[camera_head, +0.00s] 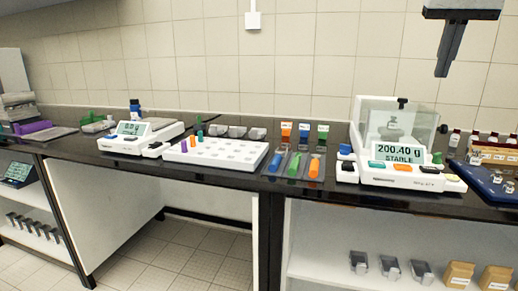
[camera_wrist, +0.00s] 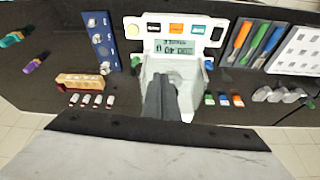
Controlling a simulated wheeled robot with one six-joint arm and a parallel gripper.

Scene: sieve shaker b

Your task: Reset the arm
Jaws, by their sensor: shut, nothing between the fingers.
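My gripper (camera_head: 448,50) hangs at the top right of the head view, fingers pointing down, shut with nothing between them. It is above the black bench, in the air at the upper right of the analytical balance (camera_head: 400,175), whose display reads 200.40 g STABLE. In the wrist view my gripper (camera_wrist: 160,100) shows as dark fingers close together in the middle, covering part of the balance (camera_wrist: 185,28). It is apart from everything on the bench, as far as the head view shows.
A white rack (camera_head: 218,152) and a second balance (camera_head: 135,138) stand left along the bench (camera_head: 330,194). A tray with orange, green and blue tools (camera_head: 295,165) lies mid-bench. The air around my gripper looks clear.

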